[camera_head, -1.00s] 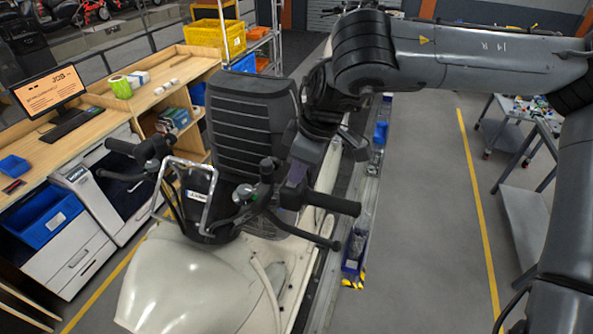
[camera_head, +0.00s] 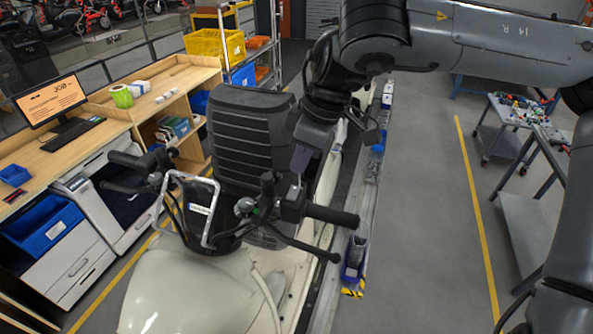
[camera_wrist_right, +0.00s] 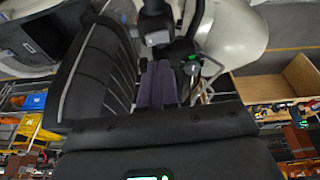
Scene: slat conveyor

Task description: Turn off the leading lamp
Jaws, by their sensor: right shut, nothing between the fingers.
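A round part with a green mark (camera_head: 245,206) sits near the handlebar's middle. My right gripper (camera_head: 301,160) is shut and empty, pointing down just above the housing; I cannot tell whether it touches. In the wrist view its purple-grey fingers (camera_wrist_right: 156,84) lie together, near a small green light (camera_wrist_right: 192,58). No lamp is clearly visible. My left gripper is out of view.
The black seat back (camera_head: 250,140) rises just behind the handlebar, close to my gripper. A wire-like metal bracket (camera_head: 187,180) and levers stand to the left. A wooden workbench (camera_head: 190,75) is at left. Grey floor is free at right, before a metal cart (camera_head: 525,225).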

